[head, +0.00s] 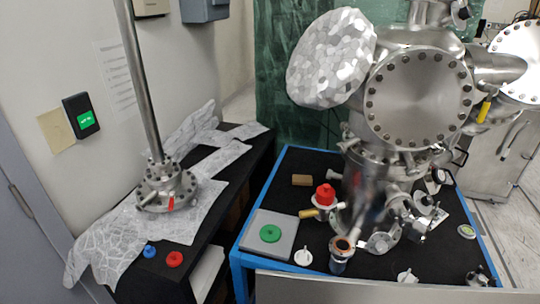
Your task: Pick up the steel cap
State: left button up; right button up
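I cannot tell for sure which thing is the steel cap. A small grey metal piece (477,278) lies at the front right corner of the blue-edged table (259,203). A small pale cap with a knob (407,277) lies at the front of that table, and a similar pale cap (303,256) lies farther left, beside an upright cylinder with a copper-coloured top (342,250). Neither of my grippers is in view, and nothing is seen touching these pieces.
A large steel vacuum chamber (418,98) fills the table's back right. A grey plate with a green ring (270,233) lies at front left. A red knob part (325,194) stands nearby. The left black bench (222,178) holds a flanged steel column (167,187) and red and blue rings.

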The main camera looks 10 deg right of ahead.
aim_at(478, 280)
jog(key=k+l+z, duration=0.15)
jog(key=l+z, duration=0.2)
jog(key=l, duration=0.3)
jog(key=l+z, duration=0.35)
jog(key=l, duration=0.35)
jog(key=l+z, duration=0.35)
jog(key=l, duration=0.35)
